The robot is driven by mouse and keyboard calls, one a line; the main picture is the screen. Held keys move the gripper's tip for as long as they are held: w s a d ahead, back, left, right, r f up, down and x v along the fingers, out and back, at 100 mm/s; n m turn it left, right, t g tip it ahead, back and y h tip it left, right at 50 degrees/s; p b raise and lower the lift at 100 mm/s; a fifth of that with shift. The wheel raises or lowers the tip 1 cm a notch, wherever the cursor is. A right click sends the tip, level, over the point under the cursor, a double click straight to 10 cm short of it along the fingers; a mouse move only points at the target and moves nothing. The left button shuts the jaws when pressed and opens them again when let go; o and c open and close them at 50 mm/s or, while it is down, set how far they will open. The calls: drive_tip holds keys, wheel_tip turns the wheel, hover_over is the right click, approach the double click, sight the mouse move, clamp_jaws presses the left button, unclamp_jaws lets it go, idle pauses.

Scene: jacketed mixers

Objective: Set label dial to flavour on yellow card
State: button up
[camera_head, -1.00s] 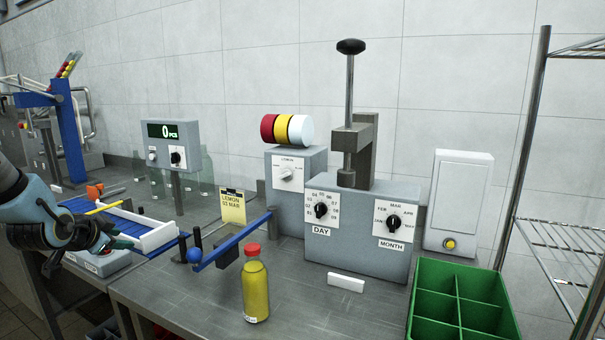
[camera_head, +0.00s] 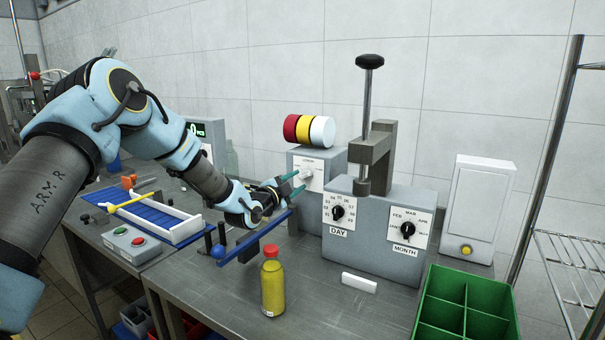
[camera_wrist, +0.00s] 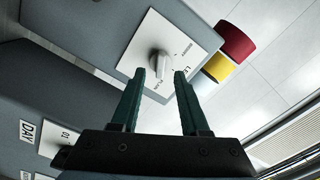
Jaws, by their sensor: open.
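My gripper (camera_head: 291,184) is open right in front of the dial. In the wrist view its green fingertips (camera_wrist: 160,74) appear on either side of the knob; I cannot tell if they touch it. The yellow card is hidden behind my arm now; the earlier head view shows it reading LEMON with a MAR date.
A stamping press (camera_head: 374,217) with DAY and MONTH dials stands close on the right. A green crate (camera_head: 464,310) is front right.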

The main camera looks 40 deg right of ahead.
sight(304, 177)
drive_tip(key=shift+p+x, duration=0.45)
drive_tip(key=shift+x, duration=1.2)
drive_tip(key=shift+w, duration=0.1)
clamp_jaws()
